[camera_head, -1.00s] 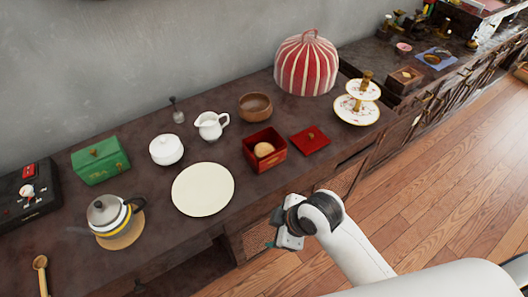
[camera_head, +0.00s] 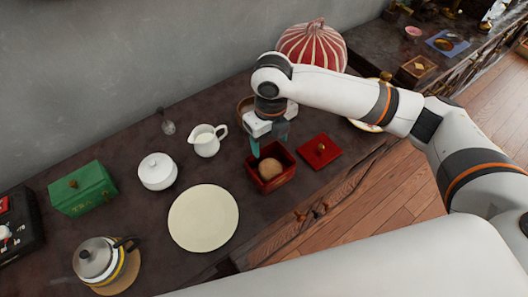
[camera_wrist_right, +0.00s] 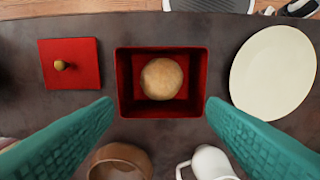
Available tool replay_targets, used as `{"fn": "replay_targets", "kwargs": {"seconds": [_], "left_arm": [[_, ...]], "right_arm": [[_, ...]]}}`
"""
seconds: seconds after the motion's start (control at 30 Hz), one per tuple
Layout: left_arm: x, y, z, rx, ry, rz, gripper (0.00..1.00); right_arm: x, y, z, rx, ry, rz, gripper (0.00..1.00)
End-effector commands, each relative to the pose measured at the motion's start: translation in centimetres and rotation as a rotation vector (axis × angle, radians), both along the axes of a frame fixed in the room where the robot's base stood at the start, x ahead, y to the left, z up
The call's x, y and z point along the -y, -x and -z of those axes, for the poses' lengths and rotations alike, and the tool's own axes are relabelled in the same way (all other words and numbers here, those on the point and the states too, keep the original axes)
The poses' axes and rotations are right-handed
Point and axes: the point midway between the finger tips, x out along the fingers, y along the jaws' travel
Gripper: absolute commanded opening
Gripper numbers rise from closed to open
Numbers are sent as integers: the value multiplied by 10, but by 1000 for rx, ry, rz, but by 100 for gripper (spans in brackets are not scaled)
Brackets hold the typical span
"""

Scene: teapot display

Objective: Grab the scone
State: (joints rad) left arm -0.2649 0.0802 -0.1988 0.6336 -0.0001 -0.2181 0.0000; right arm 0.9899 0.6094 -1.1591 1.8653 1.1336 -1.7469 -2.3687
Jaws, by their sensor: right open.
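The scone (camera_head: 270,169) is a round, light brown bun inside an open red box (camera_head: 286,180) on the dark counter. In the right wrist view the scone (camera_wrist_right: 162,79) sits near the middle of the red box (camera_wrist_right: 125,82), between and beyond the fingers. My right gripper (camera_head: 267,142) is over the back side of the box, pointing down. Its teal fingers (camera_wrist_right: 158,122) are spread wide apart, with nothing between them. My left gripper is not in view.
The red lid (camera_head: 319,150) lies right of the box. A cream plate (camera_head: 203,218) and a white creamer (camera_head: 207,140) are to the left. A brown bowl (camera_wrist_right: 120,160) is close by, partly hidden behind my gripper in the head view.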

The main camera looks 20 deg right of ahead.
Motion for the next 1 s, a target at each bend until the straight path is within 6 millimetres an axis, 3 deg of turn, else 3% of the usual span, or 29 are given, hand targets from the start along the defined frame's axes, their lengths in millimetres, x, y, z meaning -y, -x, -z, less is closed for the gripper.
{"fn": "replay_targets", "kwargs": {"seconds": [0.07,0.3,0.37,0.47,0.73,1.0], "left_arm": [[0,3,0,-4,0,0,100],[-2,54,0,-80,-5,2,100],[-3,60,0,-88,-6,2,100],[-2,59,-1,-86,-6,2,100],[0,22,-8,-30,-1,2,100],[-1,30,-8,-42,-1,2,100]], "right_arm": [[1,1,8,-5,3,-5,66],[1,1,50,-5,2,-3,66],[1,1,57,-3,2,-3,66],[0,1,64,-2,1,-4,66],[1,-1,96,-4,1,-3,66],[1,-1,118,0,1,-5,66]]}}
